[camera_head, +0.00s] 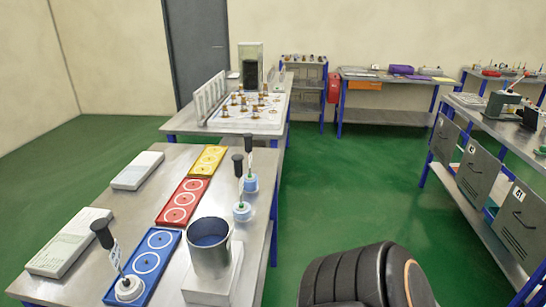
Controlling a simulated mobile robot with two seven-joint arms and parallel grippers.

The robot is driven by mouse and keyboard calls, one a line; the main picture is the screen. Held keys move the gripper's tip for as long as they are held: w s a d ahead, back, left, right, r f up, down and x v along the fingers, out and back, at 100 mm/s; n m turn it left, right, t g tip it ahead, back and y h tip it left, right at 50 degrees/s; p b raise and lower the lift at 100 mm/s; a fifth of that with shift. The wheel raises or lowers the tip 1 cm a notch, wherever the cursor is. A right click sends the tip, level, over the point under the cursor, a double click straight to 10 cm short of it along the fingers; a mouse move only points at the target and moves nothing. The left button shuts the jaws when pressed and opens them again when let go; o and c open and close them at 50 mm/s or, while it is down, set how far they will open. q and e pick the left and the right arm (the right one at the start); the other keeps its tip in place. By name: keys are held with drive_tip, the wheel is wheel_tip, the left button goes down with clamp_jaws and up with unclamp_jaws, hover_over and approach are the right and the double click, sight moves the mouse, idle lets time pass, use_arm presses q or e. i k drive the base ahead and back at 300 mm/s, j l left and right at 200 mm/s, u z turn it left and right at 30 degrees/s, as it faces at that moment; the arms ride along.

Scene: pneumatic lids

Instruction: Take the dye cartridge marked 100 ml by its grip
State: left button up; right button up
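Three cartridge-like pieces with black upright grips and pale label strips stand on the near table. One (129,288) is at the front left, on the blue tray, its grip tilted left. The other two stand along the table's right side: the nearer one (242,211) has a pale blue and white base, and the farther one (250,184) has a blue and white base. Their labels are too small to read, so I cannot tell which is marked 100 ml. Neither of my grippers is in view.
On the near table (150,207), a grey cylinder (210,255) on a white block stands right of the blue tray (160,235). Red (165,213) and yellow (194,170) trays lie behind. Two grey-white boxes (62,255) (128,180) lie left. Green floor (345,190) is open to the right.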

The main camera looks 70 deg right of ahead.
sight(241, 210)
drive_tip(key=z, duration=1.55)
